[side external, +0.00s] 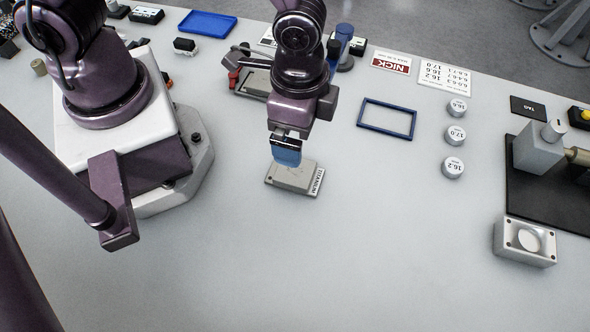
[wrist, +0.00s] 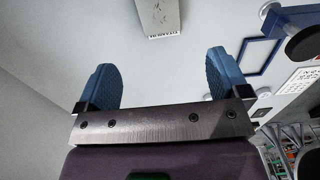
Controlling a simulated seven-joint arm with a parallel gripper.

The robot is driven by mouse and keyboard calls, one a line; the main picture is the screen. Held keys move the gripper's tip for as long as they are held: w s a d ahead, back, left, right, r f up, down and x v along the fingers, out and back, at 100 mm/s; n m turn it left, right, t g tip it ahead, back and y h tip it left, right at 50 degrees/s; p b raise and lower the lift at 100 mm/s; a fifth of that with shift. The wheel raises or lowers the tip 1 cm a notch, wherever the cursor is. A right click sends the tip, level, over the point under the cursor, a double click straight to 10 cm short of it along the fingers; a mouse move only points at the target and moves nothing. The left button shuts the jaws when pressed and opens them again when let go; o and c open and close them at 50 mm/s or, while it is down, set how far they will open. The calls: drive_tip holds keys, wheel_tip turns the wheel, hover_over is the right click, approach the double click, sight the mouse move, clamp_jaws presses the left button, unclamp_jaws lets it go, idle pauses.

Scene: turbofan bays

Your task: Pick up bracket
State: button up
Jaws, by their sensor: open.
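A flat grey block (side external: 294,178) with a white label reading TITANIUM sits on the bench and may be the bracket; no part is labelled as a bracket. In the wrist view the block (wrist: 158,17) shows at the top edge, partly cut off, beyond the fingertips. My gripper (side external: 287,157) is just above or beside the block's far end in the side view, its blue fingers hiding a bit of it. In the wrist view my gripper (wrist: 162,72) has its two blue fingers wide apart with nothing between them.
A blue frame (side external: 387,118) lies to the right, with several round weights (side external: 455,135) beyond it. A grey block with a round recess (side external: 525,242) stands at far right by a black mat (side external: 555,190). A blue tray (side external: 207,23) is at the back. The front bench is clear.

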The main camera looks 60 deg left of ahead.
hover_over(295, 170)
wheel_tip(295, 170, down, 6)
drive_tip(key=shift+w+d+f, duration=0.15)
drive_tip(key=shift+f, duration=2.55)
drive_tip(key=c, duration=1.3)
drive_tip(key=shift+r, duration=0.15)
